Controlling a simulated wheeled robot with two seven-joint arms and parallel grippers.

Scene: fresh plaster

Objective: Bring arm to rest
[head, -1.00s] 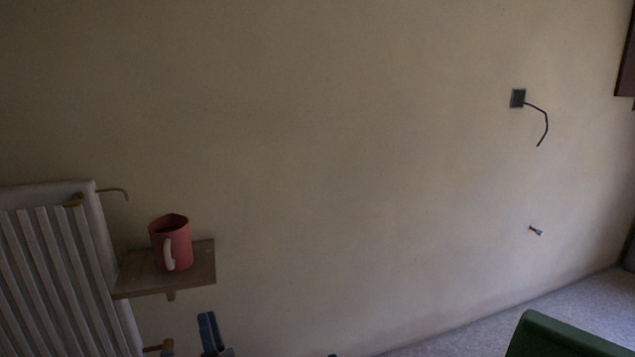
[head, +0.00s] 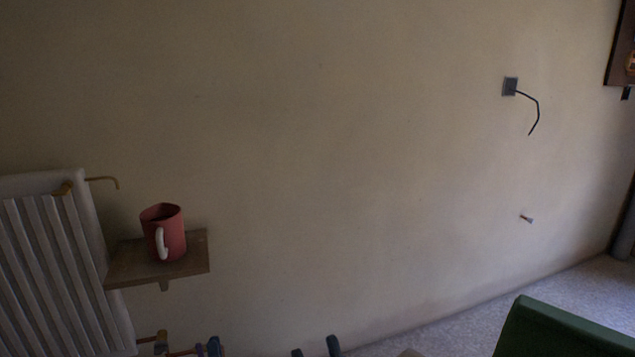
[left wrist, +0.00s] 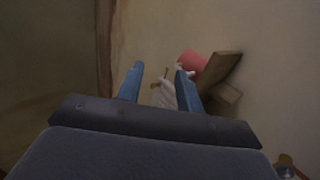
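My left gripper (head: 208,349) shows only at the bottom edge of the head view, below the wooden shelf. In the left wrist view its two blue fingers (left wrist: 159,71) stand apart with nothing held between them. My right gripper (head: 316,349) shows at the bottom edge of the head view, right of the left one. Its two dark fingertips are apart, with no object visible between them; the rest of it is out of frame.
A red mug (head: 164,232) with a pale handle stands upright on the wooden shelf (head: 190,262). A white radiator (head: 60,270) is left of the shelf. A green object (head: 560,332) is at the lower right. A wall box (head: 510,86) has a loose cable. The middle wall is bare.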

